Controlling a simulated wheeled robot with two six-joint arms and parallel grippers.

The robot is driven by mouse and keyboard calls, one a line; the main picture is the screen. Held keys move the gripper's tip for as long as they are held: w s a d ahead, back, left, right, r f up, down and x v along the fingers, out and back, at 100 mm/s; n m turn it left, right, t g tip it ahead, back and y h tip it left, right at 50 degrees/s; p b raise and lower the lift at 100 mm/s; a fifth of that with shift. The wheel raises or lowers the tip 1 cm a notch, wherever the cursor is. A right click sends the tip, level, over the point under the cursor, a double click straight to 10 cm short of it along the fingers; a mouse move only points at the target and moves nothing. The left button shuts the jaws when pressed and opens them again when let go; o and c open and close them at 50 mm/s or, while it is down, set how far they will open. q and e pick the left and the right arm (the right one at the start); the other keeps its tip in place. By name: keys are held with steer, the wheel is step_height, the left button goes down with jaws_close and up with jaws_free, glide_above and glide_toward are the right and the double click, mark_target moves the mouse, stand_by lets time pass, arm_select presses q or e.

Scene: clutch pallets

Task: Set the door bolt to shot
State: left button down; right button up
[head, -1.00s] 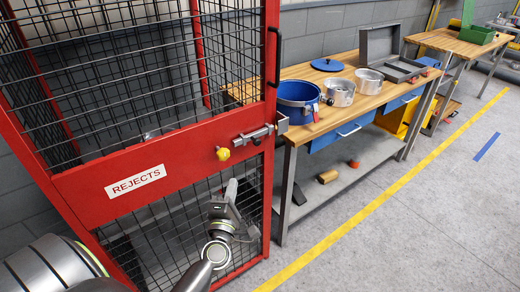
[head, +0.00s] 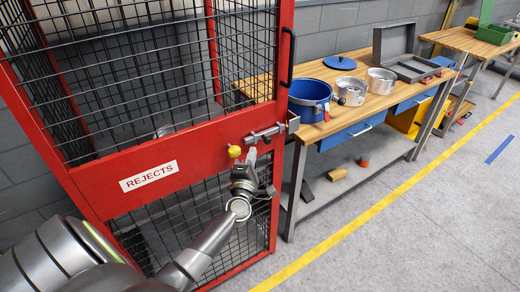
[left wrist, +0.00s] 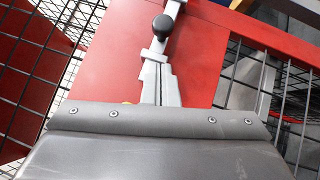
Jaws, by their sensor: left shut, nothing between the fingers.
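The door bolt (head: 266,133) is a grey metal bar on the red cage door (head: 205,148), beside a grey bracket (head: 293,122) at the door's right edge. I cannot tell whether the bar's end is inside that bracket. In the left wrist view the bolt (left wrist: 173,10) runs upward and carries a black knob (left wrist: 163,24). My left gripper (head: 251,154) is shut and empty, just below the bolt. Its closed fingers (left wrist: 157,84) point at the bolt in the left wrist view; contact is unclear. My right gripper is not in view.
A yellow knob (head: 234,151) sits on the door left of my gripper. A REJECTS label (head: 149,176) is further left. A workbench (head: 345,110) with a blue bucket (head: 310,98) and pots stands right of the cage.

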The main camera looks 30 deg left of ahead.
arm_select(q)
steer(key=w, duration=0.1)
steer(key=w+d, duration=0.1)
steer(key=shift+w+d+r, duration=0.2)
steer(key=shift+w+r, duration=0.1)
steer(key=shift+r, duration=0.1)
steer(key=w, duration=0.1)
steer(key=w+d, duration=0.1)
steer(key=w, duration=0.2)
steer(key=shift+d+r, duration=0.1)
steer(key=shift+d, duration=0.2)
